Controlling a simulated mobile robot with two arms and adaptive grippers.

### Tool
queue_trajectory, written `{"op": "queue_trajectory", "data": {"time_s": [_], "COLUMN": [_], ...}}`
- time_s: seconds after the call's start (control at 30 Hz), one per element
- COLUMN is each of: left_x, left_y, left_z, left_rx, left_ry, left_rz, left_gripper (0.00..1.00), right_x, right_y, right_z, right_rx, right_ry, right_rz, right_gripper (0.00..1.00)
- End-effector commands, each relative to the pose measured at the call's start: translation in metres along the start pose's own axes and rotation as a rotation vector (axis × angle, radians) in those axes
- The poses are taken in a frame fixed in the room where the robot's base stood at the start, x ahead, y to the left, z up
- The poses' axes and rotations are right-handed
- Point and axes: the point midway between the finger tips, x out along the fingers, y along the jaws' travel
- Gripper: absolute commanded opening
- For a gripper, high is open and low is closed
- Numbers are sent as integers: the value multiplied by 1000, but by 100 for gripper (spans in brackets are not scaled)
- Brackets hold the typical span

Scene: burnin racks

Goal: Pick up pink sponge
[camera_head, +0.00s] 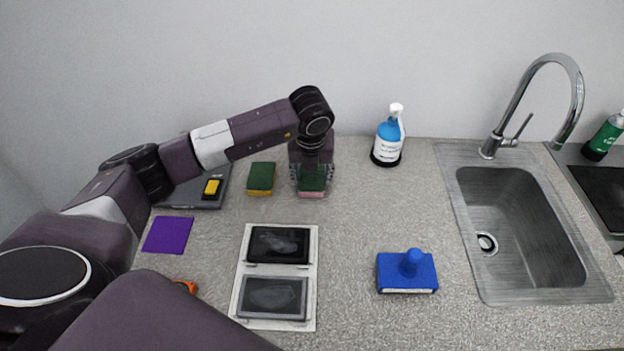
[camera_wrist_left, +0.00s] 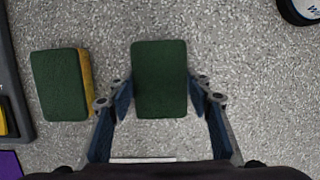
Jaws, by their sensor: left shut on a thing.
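The pink sponge (camera_head: 311,193) has a dark green top and a pink lower side, and sits on the counter in the head view. Its green top (camera_wrist_left: 160,80) fills the middle of the left wrist view, where the pink side is hidden. My left gripper (camera_head: 312,180) comes down over it from above. In the left wrist view its two fingers (camera_wrist_left: 160,97) are shut on the sponge's left and right sides. I cannot tell whether the sponge is lifted off the counter. My right gripper is not in view.
A green and yellow sponge (camera_head: 260,179) lies just left. A spray bottle (camera_head: 388,140) stands back right. A tray with two dark panels (camera_head: 241,299), a blue brush (camera_head: 407,272), a purple cloth (camera_head: 167,234) and a sink (camera_head: 520,225) are around. The counter between is clear.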

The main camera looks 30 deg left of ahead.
Motion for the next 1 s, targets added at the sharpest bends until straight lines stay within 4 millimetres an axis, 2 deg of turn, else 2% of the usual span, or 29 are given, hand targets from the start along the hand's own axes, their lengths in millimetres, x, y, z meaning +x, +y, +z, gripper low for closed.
{"op": "queue_trajectory", "data": {"time_s": [0.3, 0.5, 0.57, 0.73, 1.0], "left_x": [-1, -8, -14, -51, -132], "left_y": [0, 0, -1, -2, -1], "left_z": [0, 2, 5, 16, 38], "left_rx": [0, 0, -1, 0, -1], "left_ry": [0, 0, -3, -7, -6], "left_rz": [0, 0, -3, -5, -4], "left_gripper": [38, 38, 38, 38, 38], "right_x": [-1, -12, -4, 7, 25], "right_y": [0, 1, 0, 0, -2], "right_z": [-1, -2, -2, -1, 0], "right_rx": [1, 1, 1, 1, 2], "right_ry": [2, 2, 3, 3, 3], "right_rz": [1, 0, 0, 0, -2], "right_gripper": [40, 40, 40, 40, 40]}}
